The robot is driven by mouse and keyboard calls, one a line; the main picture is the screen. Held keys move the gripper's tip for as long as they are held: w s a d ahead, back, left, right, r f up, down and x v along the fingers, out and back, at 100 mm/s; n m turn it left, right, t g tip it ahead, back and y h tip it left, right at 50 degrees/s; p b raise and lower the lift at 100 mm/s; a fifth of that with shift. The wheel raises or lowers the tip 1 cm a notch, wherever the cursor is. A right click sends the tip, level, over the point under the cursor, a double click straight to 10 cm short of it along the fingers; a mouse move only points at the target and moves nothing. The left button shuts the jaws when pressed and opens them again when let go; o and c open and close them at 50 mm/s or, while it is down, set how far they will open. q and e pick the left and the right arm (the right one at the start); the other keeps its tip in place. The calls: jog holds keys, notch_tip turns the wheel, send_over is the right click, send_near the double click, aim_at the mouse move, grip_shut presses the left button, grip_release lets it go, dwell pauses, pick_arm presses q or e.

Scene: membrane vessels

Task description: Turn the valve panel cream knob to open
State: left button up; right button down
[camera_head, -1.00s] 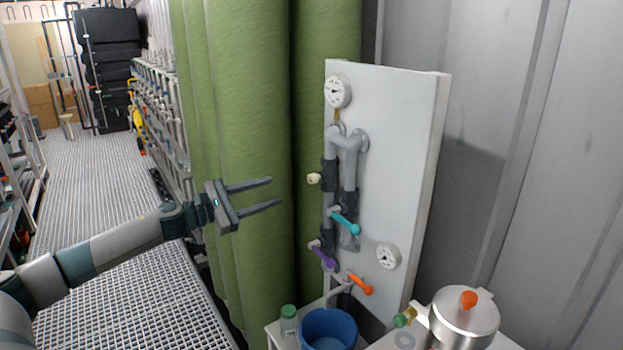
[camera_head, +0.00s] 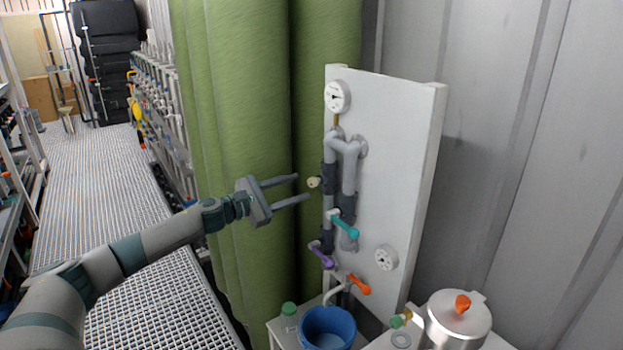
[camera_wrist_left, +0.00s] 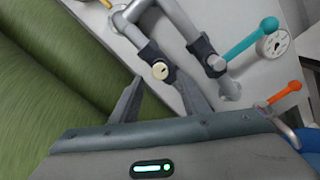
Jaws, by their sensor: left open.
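The cream knob (camera_head: 313,183) sits on the left side of the grey pipework on the white valve panel (camera_head: 395,160). It also shows in the left wrist view (camera_wrist_left: 160,70), just beyond the fingertips and roughly between their lines. My left gripper (camera_head: 303,187) is open and empty, its two fingers pointing at the knob. In the head view the fingertips are close to the knob, one above and one below its height. I cannot tell whether either finger touches it. My right gripper is not in view.
Below the knob are a teal lever (camera_head: 345,226), a purple lever (camera_head: 322,256) and an orange lever (camera_head: 358,285). Green columns (camera_head: 245,90) stand behind the gripper. A blue bucket (camera_head: 305,335) and a steel pot (camera_head: 455,325) stand below the panel.

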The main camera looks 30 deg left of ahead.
aim_at(309, 184)
pick_arm(q)
jog(key=p+x, duration=0.2)
jog(key=x, duration=0.2)
jog(key=shift+w+r, duration=0.15)
jog(key=shift+w, duration=0.05)
jog(key=shift+p+x, duration=0.3)
jog(key=shift+x, duration=0.6)
jog(key=c, duration=1.1)
